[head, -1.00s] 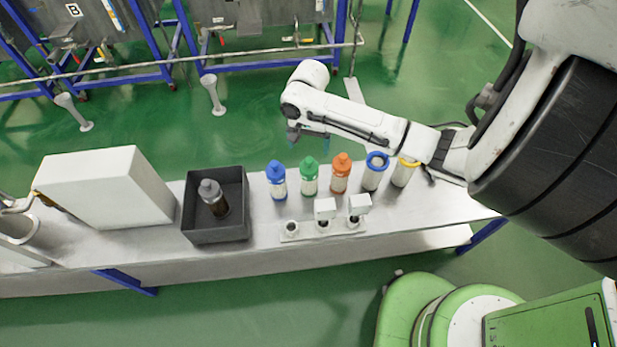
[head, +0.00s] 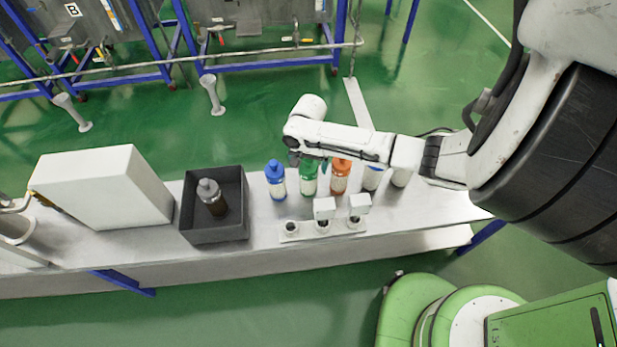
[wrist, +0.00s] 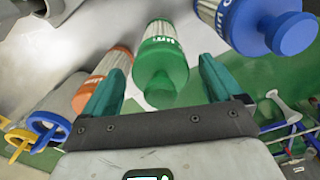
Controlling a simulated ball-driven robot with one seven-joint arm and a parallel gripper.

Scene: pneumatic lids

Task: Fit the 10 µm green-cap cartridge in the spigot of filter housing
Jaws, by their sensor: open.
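The green-cap cartridge (head: 309,186) stands upright on the bench between a blue-cap and an orange-cap one. In the wrist view, its green cap (wrist: 160,62) lies ahead, between my gripper's teal fingers. My gripper (head: 312,164) is open and close above the cap; contact cannot be told. A pale base plate with a row of spigots (head: 290,228) lies at the bench's front. Its left spigot is uncovered; white blocks (head: 323,208) stand at the other two. I cannot tell which is the filter housing.
The blue-cap cartridge (head: 275,182) and orange-cap cartridge (head: 340,180) stand close on either side. Cartridges with a blue ring (wrist: 50,124) and a yellow ring (wrist: 18,138) are beyond the orange one. A dark bin (head: 215,236) holds a grey-cap dark cartridge (head: 212,197). A white box (head: 100,185) stands left.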

